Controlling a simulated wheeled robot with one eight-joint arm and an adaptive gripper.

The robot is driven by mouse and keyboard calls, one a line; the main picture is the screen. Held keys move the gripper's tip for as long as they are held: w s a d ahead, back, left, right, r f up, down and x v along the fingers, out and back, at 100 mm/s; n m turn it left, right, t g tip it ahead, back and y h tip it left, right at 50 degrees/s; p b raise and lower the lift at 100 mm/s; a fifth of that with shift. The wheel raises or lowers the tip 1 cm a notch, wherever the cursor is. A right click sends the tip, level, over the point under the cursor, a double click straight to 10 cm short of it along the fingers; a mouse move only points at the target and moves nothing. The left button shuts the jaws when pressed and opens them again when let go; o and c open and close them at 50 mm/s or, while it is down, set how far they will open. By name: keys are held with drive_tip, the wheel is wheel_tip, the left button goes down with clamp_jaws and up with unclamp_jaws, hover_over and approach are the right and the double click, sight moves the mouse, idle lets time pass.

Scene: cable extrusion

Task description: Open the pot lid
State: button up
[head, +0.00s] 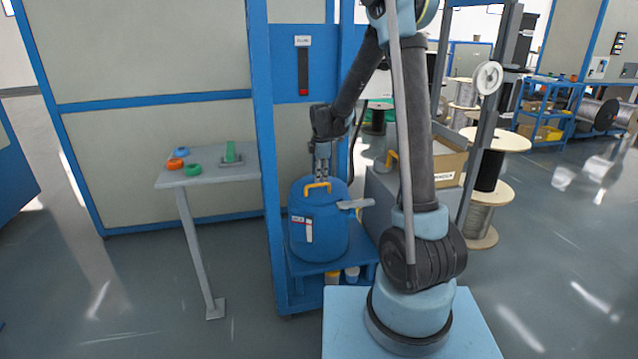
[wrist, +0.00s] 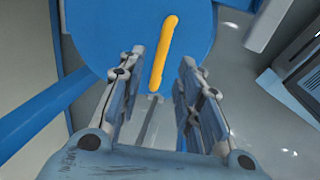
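The blue pot (head: 318,233) stands on a blue shelf (head: 310,266) in the head view. Its blue lid (head: 336,192) is on top and carries a yellow handle (head: 317,187). In the wrist view the handle (wrist: 165,50) runs up the middle over the round blue lid (wrist: 115,30). My gripper (head: 321,178) points down just above the handle. In the wrist view my gripper (wrist: 160,82) is open, with one finger on each side of the handle's near end. I see no contact between the fingers and the handle.
A grey bracket (head: 355,203) sticks out at the pot's right side. A blue post (head: 265,150) rises close on the left. A grey box (head: 378,195) and a cardboard box (head: 450,158) stand to the right. A small table (head: 205,177) holds coloured rings at the left.

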sight(320, 185)
drive_tip(key=shift+w+a+f, duration=0.1)
drive_tip(key=shift+w+f, duration=0.1)
drive_tip(key=shift+f, duration=0.85)
drive_tip(key=shift+w+a+f, duration=0.1)
drive_tip(key=shift+w+f, duration=0.1)
drive_tip(key=shift+f, duration=0.85)
clamp_jaws()
